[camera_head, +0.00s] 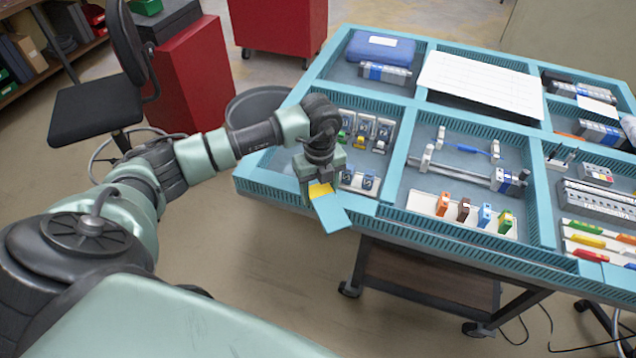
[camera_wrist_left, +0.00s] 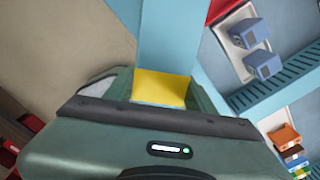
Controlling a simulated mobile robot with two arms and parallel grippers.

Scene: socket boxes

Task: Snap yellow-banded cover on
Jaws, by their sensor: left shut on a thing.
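The yellow-banded cover (camera_head: 334,215) is a flat light-blue strip with a yellow band at one end. My left gripper (camera_head: 320,184) is shut on the banded end and holds it tilted at the front left edge of the blue slotted frame (camera_head: 285,195). In the left wrist view the cover (camera_wrist_left: 168,38) runs away from the jaws, and its yellow band (camera_wrist_left: 160,88) lies right at them. I cannot tell whether the cover touches the frame. My right gripper is not in view.
Socket modules (camera_head: 360,133) stand in the compartment just behind the gripper. A white tray (camera_head: 456,210) of coloured pieces lies to the right. A white sheet (camera_head: 480,82) lies across the back. A grey bin (camera_head: 258,106) stands left of the bench. Open floor lies in front.

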